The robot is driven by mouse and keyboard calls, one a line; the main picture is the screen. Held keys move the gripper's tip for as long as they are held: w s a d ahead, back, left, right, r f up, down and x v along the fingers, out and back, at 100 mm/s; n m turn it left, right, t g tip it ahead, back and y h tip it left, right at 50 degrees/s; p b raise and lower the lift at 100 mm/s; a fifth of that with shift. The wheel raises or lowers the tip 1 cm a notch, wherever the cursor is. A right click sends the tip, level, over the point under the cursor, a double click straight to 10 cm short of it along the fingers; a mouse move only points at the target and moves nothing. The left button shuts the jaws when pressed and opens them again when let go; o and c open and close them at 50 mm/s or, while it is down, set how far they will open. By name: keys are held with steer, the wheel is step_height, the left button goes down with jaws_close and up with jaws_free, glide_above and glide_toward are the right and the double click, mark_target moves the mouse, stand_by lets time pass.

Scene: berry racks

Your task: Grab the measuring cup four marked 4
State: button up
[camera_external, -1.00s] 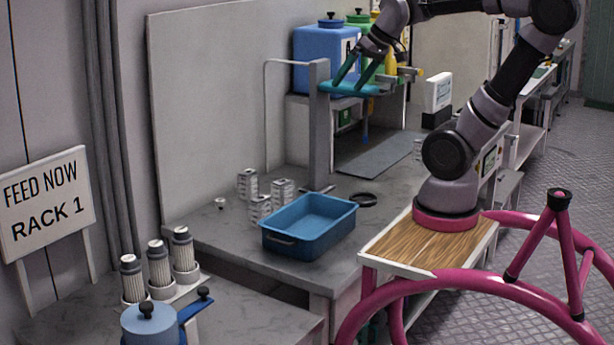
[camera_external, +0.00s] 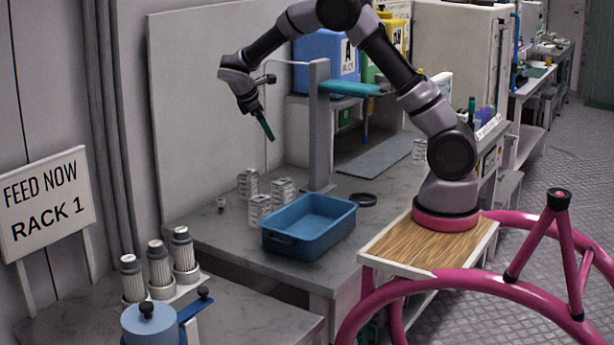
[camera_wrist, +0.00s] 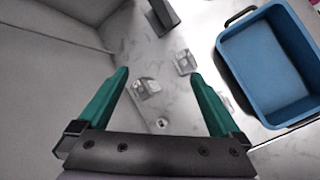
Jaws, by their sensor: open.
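Three small pale cup-like pieces with dark markings stand close together on the grey bench, left of the blue tray: one at the back (camera_external: 247,183), one at the right (camera_external: 283,190) and one at the front (camera_external: 260,210). I cannot read a 4 on any of them. In the wrist view, one pale piece (camera_wrist: 146,88) lies between my fingers and another (camera_wrist: 183,62) is farther off. My gripper (camera_external: 266,126) has green fingers and hangs above and behind the pieces, apart from them. In the wrist view my gripper (camera_wrist: 158,76) is open and empty.
A blue tray (camera_external: 335,234) stands right of the pieces. A small round item (camera_external: 220,204) sits to their left. A grey post (camera_external: 319,130) rises behind the tray, and a tall pale panel (camera_external: 200,110) backs the bench. A dark ring (camera_external: 364,199) lies behind the tray.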

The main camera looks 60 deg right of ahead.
mark_target(244, 179)
steer(key=w+a+f+n+h, duration=0.1)
steer(key=w+f+n+h, duration=0.1)
steer(key=f, duration=0.4)
steer(key=w+a+f+n+t+h, duration=0.1)
steer(key=w+f+n+h, duration=0.1)
steer(key=w+f+n, duration=0.2)
steer(key=w+a+f+n+h, duration=0.1)
steer(key=w+f+n+h, duration=0.1)
steer(key=f, duration=0.6)
steer(key=shift+w+n+h, duration=0.4)
steer(key=shift+w, duration=0.45)
steer(key=shift+d+f, duration=0.2)
steer(key=shift+f, duration=0.05)
steer(key=x, duration=0.4)
steer(key=shift+w+d, duration=0.1)
steer(key=shift+d, duration=0.15)
steer(key=x, duration=0.5)
steer(key=shift+w+d+f, duration=0.2)
steer(key=shift+w+d, duration=0.1)
steer(key=shift+d, duration=0.05)
steer(key=shift+c, duration=0.3)
steer(key=c, duration=1.3)
